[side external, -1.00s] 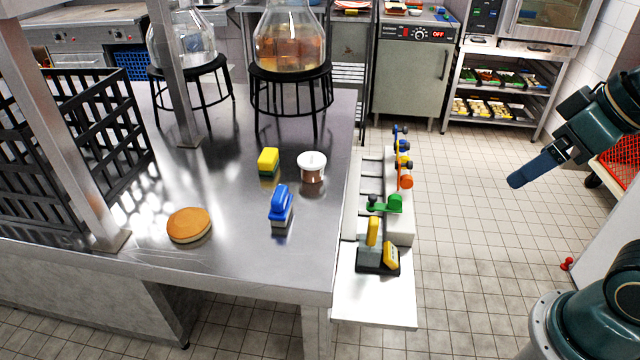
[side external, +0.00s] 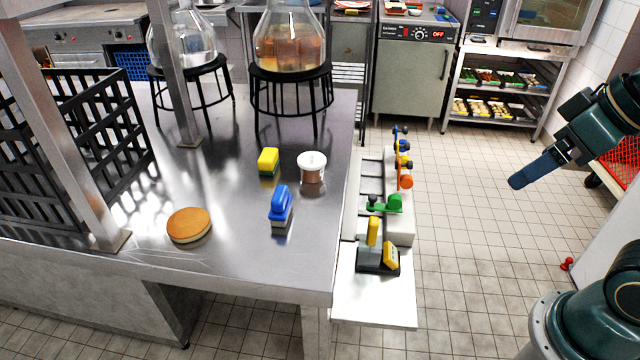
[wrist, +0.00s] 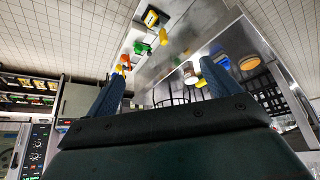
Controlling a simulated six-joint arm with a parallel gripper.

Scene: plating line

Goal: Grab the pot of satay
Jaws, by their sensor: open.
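The pot of satay, a small clear tub with a white lid and brown contents (side external: 312,168), stands upright on the steel table (side external: 240,250), near its right edge. In the wrist view a small round item among the table things may be the pot, but I cannot tell for sure. My gripper (side external: 525,178) is at the right of the side view, over the floor, well away from the table and the pot. In the wrist view its two blue fingers (wrist: 160,95) are spread apart with nothing between them.
A yellow sponge-like block (side external: 268,160) and a blue-handled brush (side external: 281,205) stand close left of the pot. A round bun-like disc (side external: 189,225) lies farther left. Glass flasks (side external: 290,40) on black stands are behind. A side shelf (side external: 375,300) with coloured tools borders the table's right.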

